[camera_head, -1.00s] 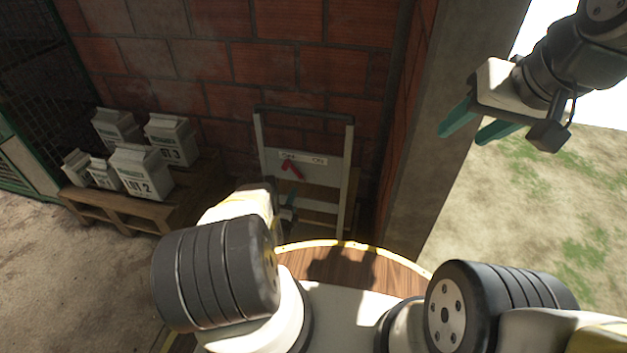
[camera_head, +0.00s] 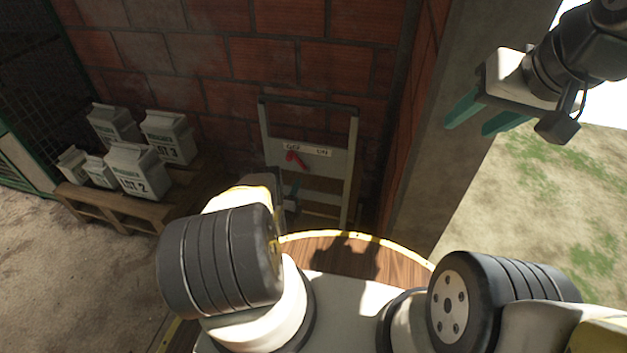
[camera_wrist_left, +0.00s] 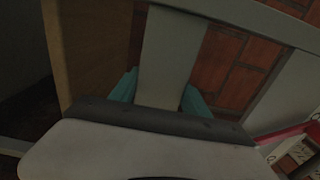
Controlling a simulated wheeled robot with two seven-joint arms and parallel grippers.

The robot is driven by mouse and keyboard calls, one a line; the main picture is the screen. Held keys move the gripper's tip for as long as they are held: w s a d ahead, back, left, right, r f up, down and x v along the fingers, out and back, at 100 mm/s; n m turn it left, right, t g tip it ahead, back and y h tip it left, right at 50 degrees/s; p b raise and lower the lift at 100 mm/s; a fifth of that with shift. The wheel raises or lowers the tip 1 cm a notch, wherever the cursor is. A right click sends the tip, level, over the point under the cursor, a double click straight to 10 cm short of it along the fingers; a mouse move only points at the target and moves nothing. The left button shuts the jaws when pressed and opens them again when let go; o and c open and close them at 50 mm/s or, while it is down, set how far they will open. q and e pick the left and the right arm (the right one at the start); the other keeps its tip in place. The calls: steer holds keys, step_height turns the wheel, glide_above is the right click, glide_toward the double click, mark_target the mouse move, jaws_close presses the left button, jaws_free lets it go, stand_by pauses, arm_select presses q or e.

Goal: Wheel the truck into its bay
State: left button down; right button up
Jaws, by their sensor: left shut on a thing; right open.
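The truck (camera_head: 354,165) is a grey upright frame with two side rails and a dark top bar, standing close to the brick wall. A white OFF/ON label and a red lever (camera_head: 296,159) show between its rails; I cannot tell whether they belong to it. My left gripper (camera_head: 291,193) is low at the truck's left side, largely hidden by my own arm. In the left wrist view its teal fingers (camera_wrist_left: 160,92) are on both sides of a pale grey bar (camera_wrist_left: 172,50) and shut on it. My right gripper (camera_head: 483,117) is open and empty, high at the right before the pillar.
A wooden pallet (camera_head: 105,207) with several white LOT cartons (camera_head: 137,172) stands left of the truck. A green-edged mesh cage (camera_head: 27,165) is at the far left. A concrete pillar (camera_head: 440,130) stands at the right, with open grass (camera_head: 545,200) beyond. Bare floor (camera_head: 70,270) lies front left.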

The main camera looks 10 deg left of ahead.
arm_select(q)
steer(key=shift+s+f, duration=0.1)
steer(key=shift+f, duration=0.2)
steer(key=c, duration=0.7)
jaws_free()
steer(key=shift+c, duration=0.2)
steer(key=o, duration=0.3)
steer(key=shift+r, duration=0.15)
steer(key=shift+w, duration=0.2)
steer(key=s, duration=1.2)
steer(key=shift+a, duration=0.15)
steer(key=shift+s, duration=0.1)
